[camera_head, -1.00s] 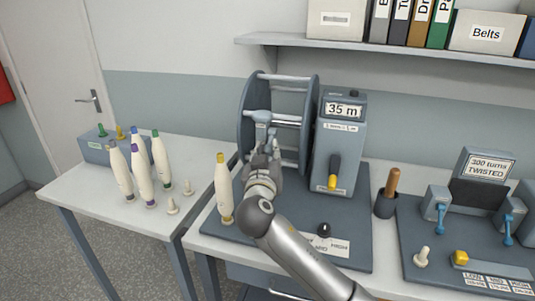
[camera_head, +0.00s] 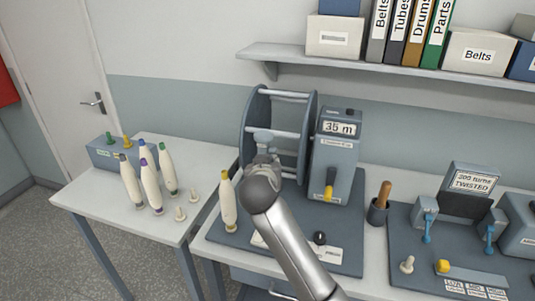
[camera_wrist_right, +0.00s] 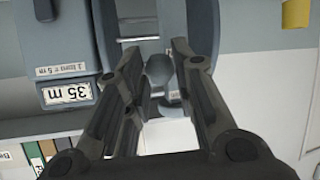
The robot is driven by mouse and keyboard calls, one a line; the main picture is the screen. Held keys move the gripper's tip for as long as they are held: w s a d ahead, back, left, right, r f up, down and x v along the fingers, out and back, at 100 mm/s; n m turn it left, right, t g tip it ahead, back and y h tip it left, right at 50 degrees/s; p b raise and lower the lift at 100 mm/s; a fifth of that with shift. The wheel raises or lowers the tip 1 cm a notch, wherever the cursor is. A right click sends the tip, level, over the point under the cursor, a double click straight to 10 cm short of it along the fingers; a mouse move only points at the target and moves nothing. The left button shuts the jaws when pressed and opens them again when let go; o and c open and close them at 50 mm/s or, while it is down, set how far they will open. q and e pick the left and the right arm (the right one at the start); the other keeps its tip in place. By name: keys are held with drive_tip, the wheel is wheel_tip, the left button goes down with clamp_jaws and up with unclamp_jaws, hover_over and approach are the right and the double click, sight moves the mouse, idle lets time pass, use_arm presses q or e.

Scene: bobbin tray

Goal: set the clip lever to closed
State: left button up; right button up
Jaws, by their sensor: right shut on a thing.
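The reel winder (camera_head: 247,130) has a large grey-blue reel with crossbars. A small grey part that I take for the clip lever (camera_head: 263,136) is at the reel's front crossbar. My right gripper (camera_head: 265,157) is at the front of the reel, beside that part. In the right wrist view, the lever's rounded grey end (camera_wrist_right: 160,70) sits between the two fingers of my right gripper (camera_wrist_right: 157,62), which is shut on it. The fingers and wrist partly hide it, so its exact position is unclear. My left gripper is not in view.
The counter box (camera_head: 333,160) reading 35 m stands right of the reel, with a black-and-yellow lever. A yellow-tipped bobbin (camera_head: 228,205) stands close left of my arm. Several bobbins stand on the left table (camera_head: 100,195). A shelf (camera_head: 390,65) hangs above.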

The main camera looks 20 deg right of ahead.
drive_tip(key=r+g+y+p, duration=0.2)
drive_tip(key=g+p, duration=0.1)
drive_tip(key=r+g+p, duration=0.1)
drive_tip(key=p, duration=0.1)
drive_tip(key=shift+w+d+r+m+g+y, duration=0.1)
drive_tip(key=shift+w+r+m+g+y, duration=0.2)
drive_tip(key=shift+g+y, duration=0.1)
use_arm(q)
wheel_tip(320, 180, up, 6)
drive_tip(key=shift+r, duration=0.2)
use_arm(e)
drive_tip(key=shift+w+d+r+g+y, duration=0.25)
drive_tip(key=shift+r+g+y, duration=0.25)
drive_tip(key=shift+g, duration=0.35)
drive_tip(key=shift+w+d+r+g+y, duration=0.2)
drive_tip(key=shift+r+g+y, duration=0.15)
drive_tip(key=shift+g+y, duration=0.4)
drive_tip(key=o, duration=1)
drive_tip(key=shift+w, duration=0.1)
drive_tip(key=shift+o, duration=0.2)
drive_tip(key=shift+r, duration=0.1)
